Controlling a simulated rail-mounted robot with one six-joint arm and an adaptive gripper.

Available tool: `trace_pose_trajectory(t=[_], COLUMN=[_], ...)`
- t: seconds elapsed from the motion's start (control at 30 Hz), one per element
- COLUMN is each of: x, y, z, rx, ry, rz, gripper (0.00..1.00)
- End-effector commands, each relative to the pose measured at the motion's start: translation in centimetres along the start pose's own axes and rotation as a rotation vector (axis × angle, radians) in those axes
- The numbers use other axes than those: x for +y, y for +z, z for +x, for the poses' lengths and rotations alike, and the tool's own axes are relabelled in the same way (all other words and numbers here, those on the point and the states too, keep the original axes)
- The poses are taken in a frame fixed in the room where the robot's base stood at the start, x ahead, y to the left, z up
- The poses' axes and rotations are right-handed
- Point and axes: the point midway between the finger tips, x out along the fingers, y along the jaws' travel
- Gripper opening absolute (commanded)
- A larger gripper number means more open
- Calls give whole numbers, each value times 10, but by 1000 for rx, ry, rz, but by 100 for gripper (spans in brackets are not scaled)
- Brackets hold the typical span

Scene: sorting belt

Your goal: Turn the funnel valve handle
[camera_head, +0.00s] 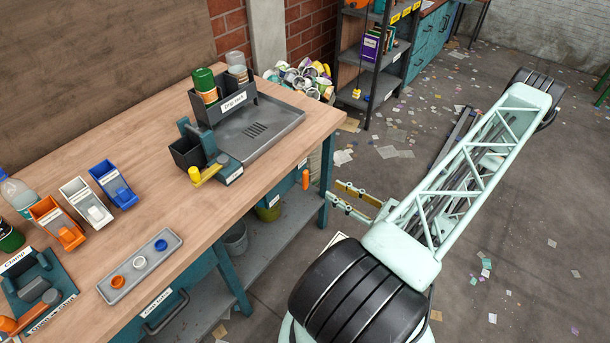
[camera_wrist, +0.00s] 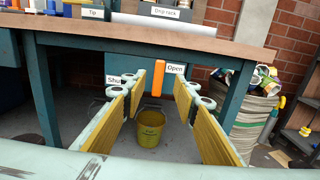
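The orange valve handle (camera_head: 305,180) hangs upright under the bench's right end. In the wrist view the handle (camera_wrist: 158,78) stands near the middle, between a partly covered "Shut" label (camera_wrist: 112,80) on the left and an "Open" label (camera_wrist: 176,69) on the right. My gripper (camera_head: 336,191) is open and empty, to the right of the handle in the head view and apart from it. In the wrist view my gripper (camera_wrist: 159,88) has its yellow-padded fingers on either side of the handle's line. The handle seems to lie just beyond the tips.
The bench top (camera_head: 165,205) overhangs the handle, and a teal bench leg (camera_head: 326,178) stands close by. A yellow bucket (camera_wrist: 150,127) sits below on the lower shelf. A drip rack (camera_head: 235,100) stands on top. Open floor lies to the right.

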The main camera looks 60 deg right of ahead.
Motion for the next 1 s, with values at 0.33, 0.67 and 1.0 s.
trace_pose_trajectory(t=[0.33,0.67,1.0], x=[0,1,1], y=[0,0,0], z=[2,14,36], rx=[0,0,0], ry=[2,3,4], rz=[0,0,-1], gripper=[27,27,27])
